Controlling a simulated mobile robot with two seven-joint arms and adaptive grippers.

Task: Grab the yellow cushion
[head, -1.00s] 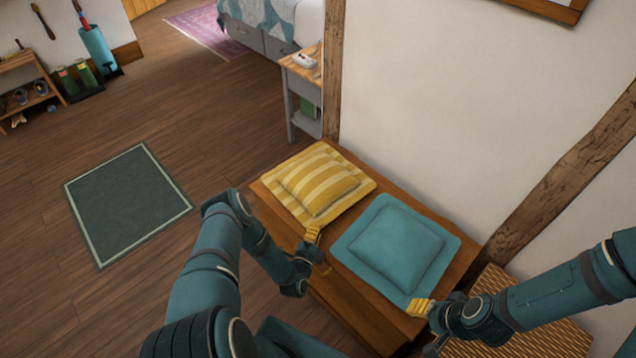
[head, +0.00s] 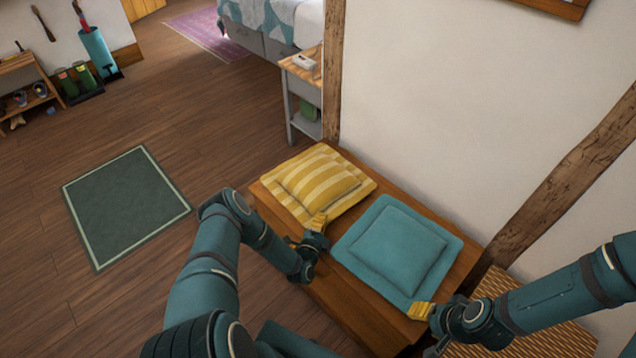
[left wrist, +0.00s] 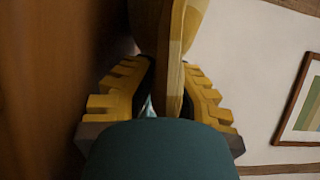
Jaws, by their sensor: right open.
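The yellow striped cushion (head: 318,184) lies flat on the far end of a wooden bench (head: 345,297). My left gripper (head: 316,224) is at the cushion's near corner. In the left wrist view the cushion's edge (left wrist: 170,60) runs between the two yellow fingers of my left gripper (left wrist: 168,88), which sit close against it on both sides; it looks shut on that edge. My right gripper (head: 422,311) is open at the near corner of a teal cushion (head: 398,247) on the same bench; whether it touches that cushion is unclear.
A white wall with timber posts (head: 560,190) rises behind the bench. A small grey side table (head: 303,90) stands beyond its far end. A woven-topped piece (head: 550,335) is at the lower right. Open floor with a green mat (head: 127,205) lies to the left.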

